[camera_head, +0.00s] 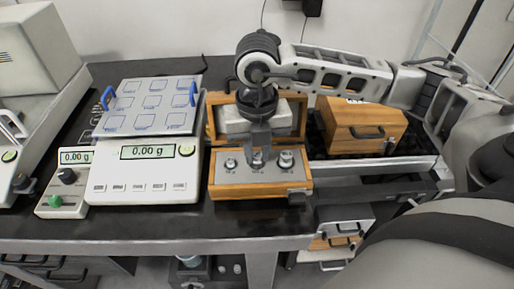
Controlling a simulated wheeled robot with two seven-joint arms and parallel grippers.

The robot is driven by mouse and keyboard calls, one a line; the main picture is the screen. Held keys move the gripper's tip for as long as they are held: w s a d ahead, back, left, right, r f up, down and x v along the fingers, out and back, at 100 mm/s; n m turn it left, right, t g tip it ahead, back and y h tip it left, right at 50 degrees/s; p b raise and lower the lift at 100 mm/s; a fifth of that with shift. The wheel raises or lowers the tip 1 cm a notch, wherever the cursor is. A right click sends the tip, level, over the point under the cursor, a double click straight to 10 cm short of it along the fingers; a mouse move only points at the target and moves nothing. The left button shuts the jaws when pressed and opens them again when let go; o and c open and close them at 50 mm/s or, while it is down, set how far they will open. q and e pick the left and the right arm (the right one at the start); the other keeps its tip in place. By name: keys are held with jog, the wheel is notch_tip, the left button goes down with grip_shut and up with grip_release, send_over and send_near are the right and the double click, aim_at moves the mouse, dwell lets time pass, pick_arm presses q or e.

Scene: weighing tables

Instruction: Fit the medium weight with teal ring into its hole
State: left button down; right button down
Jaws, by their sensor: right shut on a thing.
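The open wooden weight box (224,185) stands on the black table, its lid raised at the back. Its front panel holds small metal weights in a row: one at left (231,163), one at right (286,160), and the medium weight (258,162) between them. My right gripper (259,152) points down over the middle spot and is shut on the medium weight, partly hiding it. The weight is in or just above its hole; I cannot tell which. The teal ring is too small to make out. My left gripper is not in view.
A balance (145,187) reading 0.00 g stands left of the box, with a blue-handled tray (150,104) on top. A smaller scale (62,193) stands farther left. A closed wooden case (362,128) is at right. The table's front strip is clear.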

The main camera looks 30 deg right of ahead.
jog(key=shift+f, duration=0.3)
jog(key=c, duration=1.2)
grip_release()
jog(key=shift+c, duration=0.2)
